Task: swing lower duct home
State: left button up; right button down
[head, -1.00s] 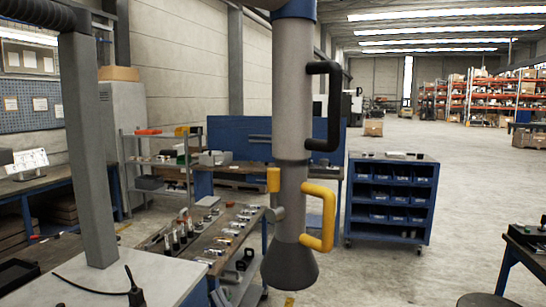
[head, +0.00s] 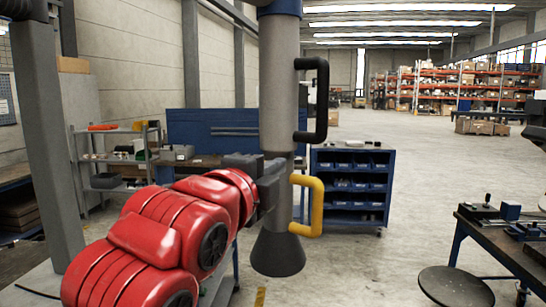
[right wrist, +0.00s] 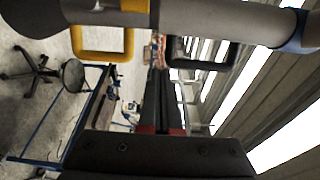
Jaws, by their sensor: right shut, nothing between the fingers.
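The grey duct hangs upright in the head view. Its wider upper tube (head: 278,105) carries a black handle (head: 322,98), and its narrower lower duct (head: 283,222) carries a yellow handle (head: 319,205) and ends in a dark flared hood (head: 277,254).
A blue bin cabinet (head: 351,224) stands behind the duct at the right. A dark workbench (head: 500,240) and a round stool (head: 456,287) are at the lower right. A grey post (head: 45,150) rises at the left. Open floor lies between cabinet and workbench.

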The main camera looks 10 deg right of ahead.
jog(key=p, duration=0.2)
send_near(293, 148)
jog(key=d, duration=0.4)
jog(key=w, duration=0.1)
jog(key=w+p, duration=0.2)
jog(key=shift+w+a+r, duration=0.2)
jog(key=shift+a, duration=0.15)
jog(key=shift+w+a+f, duration=0.1)
jog(key=shift+w+a, duration=0.1)
jog(key=shift+w, duration=0.25)
jog(key=shift+w, duration=0.1)
